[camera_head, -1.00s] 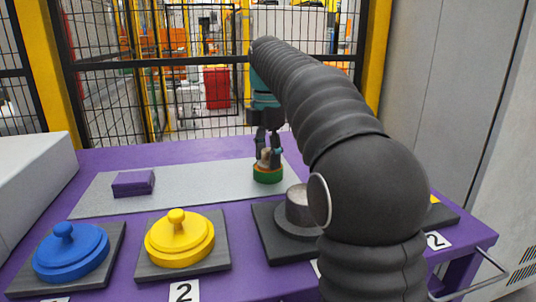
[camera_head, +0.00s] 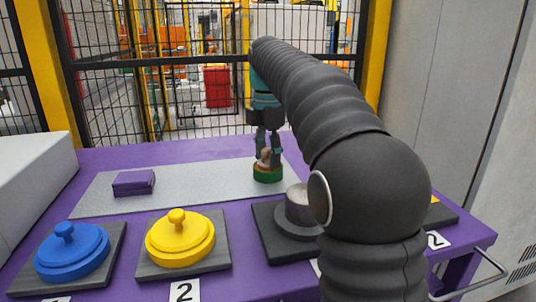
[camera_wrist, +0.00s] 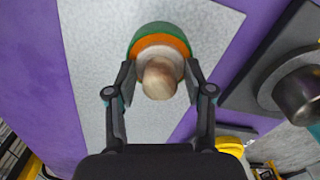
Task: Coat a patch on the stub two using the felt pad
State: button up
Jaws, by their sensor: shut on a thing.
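My gripper (camera_head: 268,154) is shut on the pale wooden knob (camera_wrist: 159,78) of a round pad, apparently the felt pad (camera_head: 267,175), with an orange band and a green base. The pad is upright, at or just above the grey mat; I cannot tell whether it touches. It also shows in the wrist view (camera_wrist: 158,37). A bare metal stub (camera_head: 299,207) stands on a dark plate in front and to the right of the pad, partly behind my arm. A label "2" (camera_head: 436,241) marks a plate farther right; my arm hides most of that place, including any stub.
A purple block (camera_head: 133,182) lies on the grey mat (camera_head: 205,185). A blue lid (camera_head: 70,252) and a yellow lid (camera_head: 180,240) with another label "2" (camera_head: 184,292) are at the front left. A grey box (camera_head: 30,170) is at left; mesh fence stands behind.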

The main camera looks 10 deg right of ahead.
aim_at(268, 149)
jog(key=shift+f, duration=0.1)
jog(key=shift+r+p, duration=0.75)
jog(key=shift+r, duration=2.8)
